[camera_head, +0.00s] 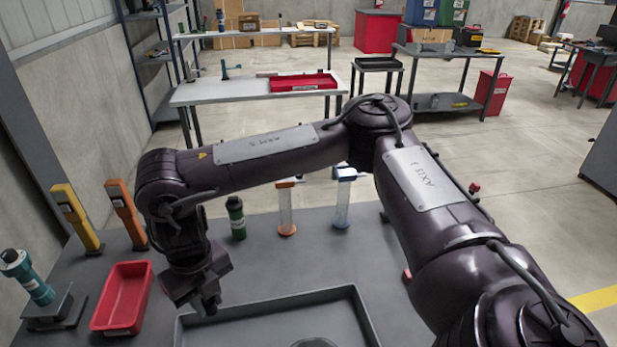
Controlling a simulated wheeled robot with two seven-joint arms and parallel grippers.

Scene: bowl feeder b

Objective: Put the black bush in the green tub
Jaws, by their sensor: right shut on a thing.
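My right gripper (205,298) points down at the left end of the large grey tray, beside the red tray. It is shut on a small dark thing that blends with the fingers and is mostly hidden; it looks like the black bush, but its shape is not clear. I cannot make out a green tub on the near bench; my own right arm covers much of the bench's right side. My left gripper is not in view.
The grey tray (268,309) holds a round grey part, cut off below. The red tray (143,270) lies left of it. A green-and-black bottle-like thing (236,218), orange stand (286,208), blue-topped stand (342,202) and yellow post (76,216) stand around the bench.

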